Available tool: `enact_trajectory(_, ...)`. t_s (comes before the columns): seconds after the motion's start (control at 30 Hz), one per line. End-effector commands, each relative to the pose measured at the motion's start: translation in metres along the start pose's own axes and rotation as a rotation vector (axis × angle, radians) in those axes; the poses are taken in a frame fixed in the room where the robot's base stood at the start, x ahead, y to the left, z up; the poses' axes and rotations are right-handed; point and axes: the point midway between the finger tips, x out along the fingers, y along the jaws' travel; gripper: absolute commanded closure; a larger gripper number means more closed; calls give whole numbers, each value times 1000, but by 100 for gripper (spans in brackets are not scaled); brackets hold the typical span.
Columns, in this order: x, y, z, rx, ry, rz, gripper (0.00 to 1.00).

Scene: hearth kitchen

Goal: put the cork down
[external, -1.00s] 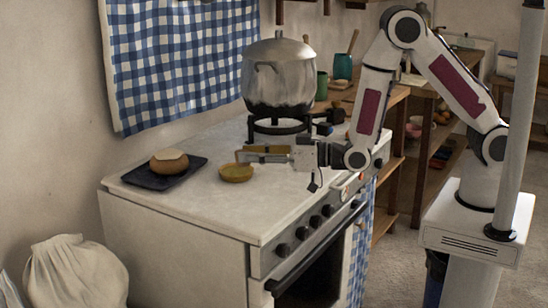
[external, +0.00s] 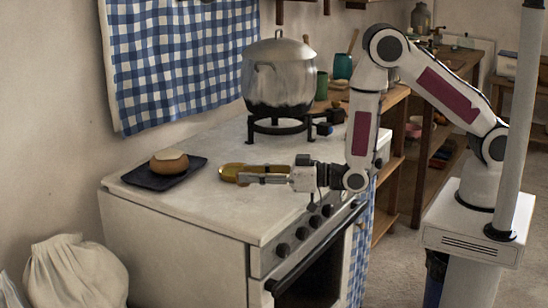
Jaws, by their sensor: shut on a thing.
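My gripper (external: 250,177) is low over the white stove top (external: 195,205), its fingers pointing left. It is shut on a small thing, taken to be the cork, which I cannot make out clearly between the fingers. I cannot tell whether the fingers or the held thing touch the bowl or the stove top.
A dark tray (external: 193,175) holding a round brown thing with a pale top (external: 168,162) lies to the left. A large metal pot (external: 278,75) stands on a black burner stand (external: 280,125) behind. The stove top's front left is clear.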

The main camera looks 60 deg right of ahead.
Motion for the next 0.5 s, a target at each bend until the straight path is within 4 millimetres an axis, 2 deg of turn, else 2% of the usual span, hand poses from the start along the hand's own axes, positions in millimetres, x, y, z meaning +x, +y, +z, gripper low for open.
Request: enact_trajectory(0.5, 0, 0, 5, 0, 0, 0, 80)
